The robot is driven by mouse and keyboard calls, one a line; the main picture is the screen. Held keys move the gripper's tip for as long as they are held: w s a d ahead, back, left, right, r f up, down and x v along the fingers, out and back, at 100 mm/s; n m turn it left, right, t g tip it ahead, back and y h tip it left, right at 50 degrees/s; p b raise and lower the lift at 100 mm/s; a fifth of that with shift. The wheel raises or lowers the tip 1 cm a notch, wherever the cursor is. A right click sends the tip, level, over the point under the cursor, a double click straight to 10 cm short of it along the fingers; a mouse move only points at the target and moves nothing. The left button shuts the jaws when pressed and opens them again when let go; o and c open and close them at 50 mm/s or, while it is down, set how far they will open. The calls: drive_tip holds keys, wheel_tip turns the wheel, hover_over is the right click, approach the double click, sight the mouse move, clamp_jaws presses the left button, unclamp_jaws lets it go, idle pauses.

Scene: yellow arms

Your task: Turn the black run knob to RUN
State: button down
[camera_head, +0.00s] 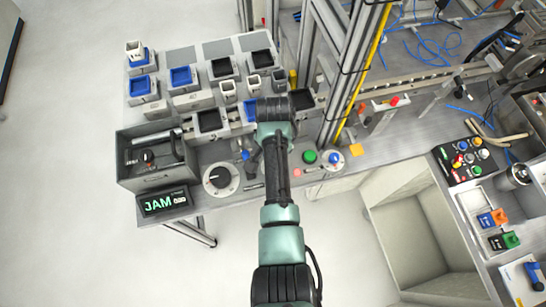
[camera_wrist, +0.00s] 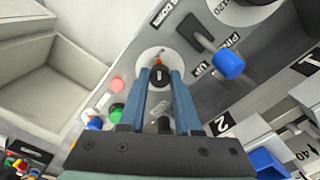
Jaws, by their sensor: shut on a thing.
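In the wrist view a black knob (camera_wrist: 158,76) sits on a round white plate, with a small red mark beside it. My gripper (camera_wrist: 160,74) is shut on this knob, with one blue-grey finger on each side. Printed letters on the panel are partly cut off, so I cannot read the RUN mark. In the head view my arm and gripper (camera_head: 254,168) reach down to the panel and hide the knob.
A blue-tipped lever (camera_wrist: 230,65) stands close to the right of the fingers. A green button (camera_head: 309,156) and a pink button (camera_head: 297,172) are to the right. A large white dial (camera_head: 220,179) and a display reading JAM (camera_head: 164,201) are left.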

drive_tip(key=shift+m, duration=0.3)
drive_tip(key=shift+w, duration=0.1)
drive_tip(key=c, duration=0.6)
unclamp_jaws()
drive_tip(key=shift+r, duration=0.15)
wheel_tip(320, 180, up, 13)
drive_tip(key=b, duration=0.1)
idle(0.4)
